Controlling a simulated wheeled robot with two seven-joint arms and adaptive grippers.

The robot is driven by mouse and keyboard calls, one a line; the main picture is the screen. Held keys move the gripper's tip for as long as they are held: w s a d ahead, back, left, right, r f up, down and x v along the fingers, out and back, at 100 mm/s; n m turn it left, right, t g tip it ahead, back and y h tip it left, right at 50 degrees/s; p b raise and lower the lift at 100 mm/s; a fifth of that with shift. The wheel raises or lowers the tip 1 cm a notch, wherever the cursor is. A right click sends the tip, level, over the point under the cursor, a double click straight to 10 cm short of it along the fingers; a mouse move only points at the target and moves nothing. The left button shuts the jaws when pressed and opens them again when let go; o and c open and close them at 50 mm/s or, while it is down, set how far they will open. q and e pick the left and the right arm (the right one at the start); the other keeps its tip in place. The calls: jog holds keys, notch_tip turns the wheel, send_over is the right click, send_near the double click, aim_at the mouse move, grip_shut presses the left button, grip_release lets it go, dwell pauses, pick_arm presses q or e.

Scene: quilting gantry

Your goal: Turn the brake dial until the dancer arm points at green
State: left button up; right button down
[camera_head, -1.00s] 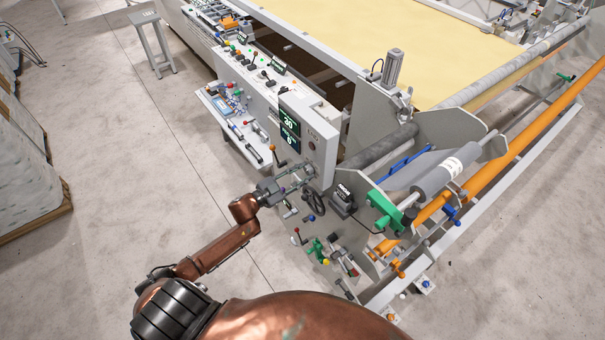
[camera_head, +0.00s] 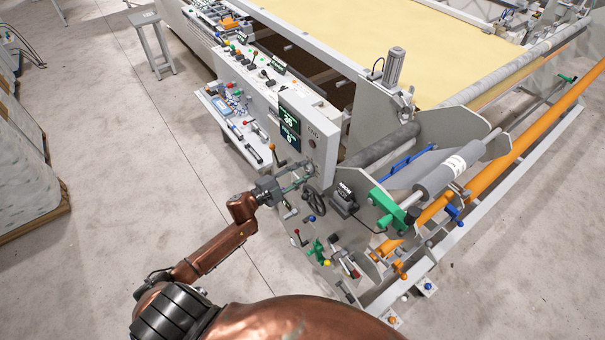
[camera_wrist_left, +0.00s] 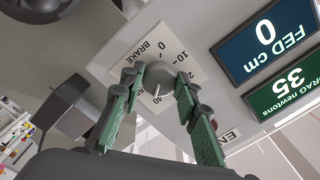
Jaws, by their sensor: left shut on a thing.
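The brake dial (camera_wrist_left: 160,74) is a grey knob on a white plate marked BRAKE (camera_wrist_left: 122,62) in the left wrist view. Its white pointer mark sits near the 40 end of the scale. My left gripper (camera_head: 304,171) is shut on the dial, with green-padded fingers on both sides of it (camera_wrist_left: 158,79). In the head view the gripper and arm hide most of the dial. I cannot make out the dancer arm or its green mark clearly. My right gripper is out of view.
A black handwheel (camera_head: 315,201) and a black box (camera_head: 344,199) are close right of the gripper. A tool shelf (camera_head: 237,127) is up left.

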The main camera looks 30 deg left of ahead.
pick_arm(q)
jog(key=shift+m, duration=0.5)
jog(key=o, duration=1.1)
jog(key=shift+o, duration=0.3)
jog(key=v, duration=1.2)
jog(key=shift+f, duration=0.1)
